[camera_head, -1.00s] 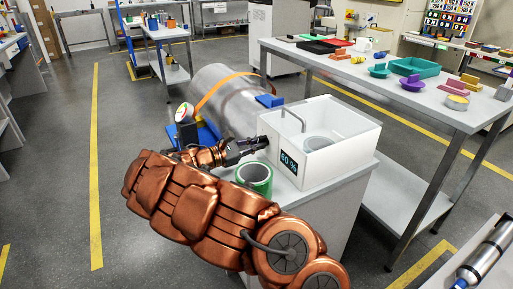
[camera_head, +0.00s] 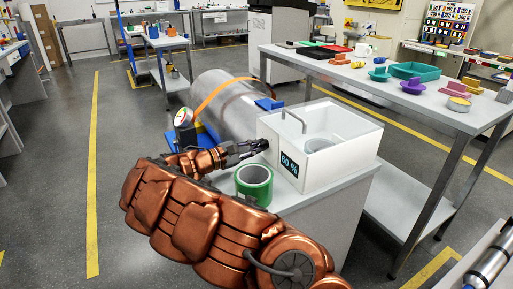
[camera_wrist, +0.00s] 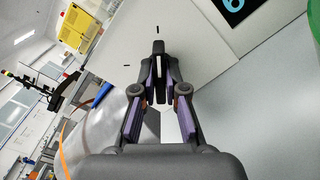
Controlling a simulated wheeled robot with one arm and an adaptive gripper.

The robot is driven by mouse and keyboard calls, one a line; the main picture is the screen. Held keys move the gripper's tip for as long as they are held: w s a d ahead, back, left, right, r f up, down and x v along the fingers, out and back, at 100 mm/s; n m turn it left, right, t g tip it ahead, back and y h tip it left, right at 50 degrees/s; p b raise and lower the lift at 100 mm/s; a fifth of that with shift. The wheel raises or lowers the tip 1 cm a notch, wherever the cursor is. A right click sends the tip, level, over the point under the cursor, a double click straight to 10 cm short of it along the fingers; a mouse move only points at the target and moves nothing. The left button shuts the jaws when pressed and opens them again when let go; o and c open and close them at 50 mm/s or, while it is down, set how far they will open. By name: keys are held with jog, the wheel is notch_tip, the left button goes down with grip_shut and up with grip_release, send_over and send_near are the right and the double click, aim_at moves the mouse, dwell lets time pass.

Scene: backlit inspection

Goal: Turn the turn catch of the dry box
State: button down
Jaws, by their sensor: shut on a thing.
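The dry box (camera_head: 335,166) is a white open-topped box with a dark "60 %" display (camera_head: 289,164), standing on a bench. My gripper (camera_head: 262,146) reaches its left side wall from the left. In the wrist view, my gripper (camera_wrist: 158,78) is shut on the dark turn catch (camera_wrist: 158,47), a small bar on the pale wall. The catch's outer end points at a short black mark above it in the picture; a second black mark lies to its left. The fingers hide part of the catch, and in the head view they hide most of it.
A green roll (camera_head: 254,184) stands on the bench close below my gripper. A large metal cylinder (camera_head: 232,104) with an orange strap and a dial gauge (camera_head: 184,117) stand behind and left. A long table (camera_head: 420,107) with coloured parts is at the right.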

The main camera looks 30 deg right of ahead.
jog(key=c, duration=1.2)
grip_release()
jog(key=a, duration=0.8)
jog(key=w+a, duration=0.1)
jog(key=a, duration=0.3)
